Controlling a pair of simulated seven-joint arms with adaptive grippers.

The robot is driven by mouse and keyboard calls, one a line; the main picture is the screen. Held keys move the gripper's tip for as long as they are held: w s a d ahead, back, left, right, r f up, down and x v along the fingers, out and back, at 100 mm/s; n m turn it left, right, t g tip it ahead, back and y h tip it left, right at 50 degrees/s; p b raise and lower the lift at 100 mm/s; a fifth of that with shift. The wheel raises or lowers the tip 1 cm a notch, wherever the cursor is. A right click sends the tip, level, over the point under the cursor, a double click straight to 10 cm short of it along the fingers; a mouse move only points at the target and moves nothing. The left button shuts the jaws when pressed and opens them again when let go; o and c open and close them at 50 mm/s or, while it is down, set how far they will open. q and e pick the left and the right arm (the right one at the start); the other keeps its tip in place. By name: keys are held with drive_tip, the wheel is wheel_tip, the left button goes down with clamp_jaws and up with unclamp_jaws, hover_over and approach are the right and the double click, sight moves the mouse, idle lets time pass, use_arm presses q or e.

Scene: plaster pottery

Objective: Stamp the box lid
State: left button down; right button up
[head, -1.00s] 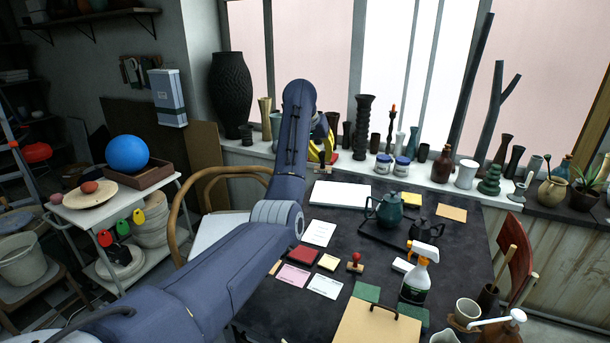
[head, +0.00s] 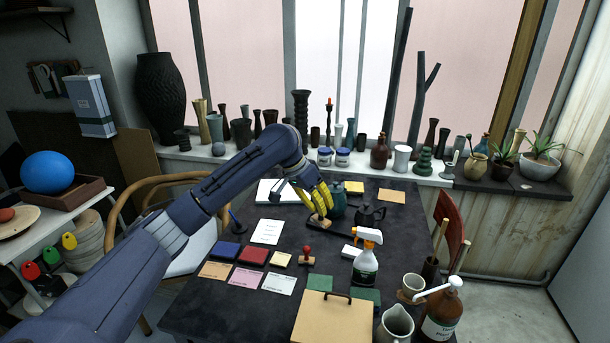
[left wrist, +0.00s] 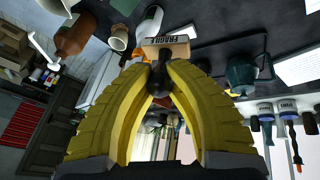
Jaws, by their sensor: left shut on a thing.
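My left gripper (head: 318,203) has yellow fingers shut on the dark handle of a wooden stamp (head: 321,222). In the left wrist view the fingers (left wrist: 160,75) close around that handle, and the stamp's wooden block (left wrist: 165,48) reads "FRAGILE". In the head view it is over the table, left of the teal teapot; I cannot tell if it touches the surface. A tan box lid (head: 333,322) with a black handle lies at the table's near edge. A red-handled stamp (head: 307,256) stands near a blue pad (head: 224,251), a red pad (head: 252,256) and a yellow pad (head: 281,259). My right gripper is out of view.
A teal teapot (head: 338,205) and a dark teapot (head: 370,217) stand close right of my gripper. Paper cards (head: 247,276) lie left.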

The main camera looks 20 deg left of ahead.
use_arm(q)
drive_tip(key=s+d+f+m+g, duration=0.1)
drive_tip(key=s+d+f+m, duration=0.15)
drive_tip(key=s+f, duration=0.3)
drive_tip(key=s+d+f+m, duration=0.1)
drive_tip(key=s+d+f, duration=0.25)
drive_tip(key=s, duration=0.35)
hover_over(332, 327)
drive_tip(key=shift+m+g+h, duration=0.25)
drive_tip(key=shift+g+h, duration=0.05)
drive_tip(key=shift+h, duration=0.1)
drive_tip(key=shift+f, duration=3.9)
drive_tip(key=shift+f, duration=0.6)
drive_tip(key=shift+r, duration=0.1)
wheel_tip(332, 327, up, 7)
drive_tip(key=shift+w, duration=0.1)
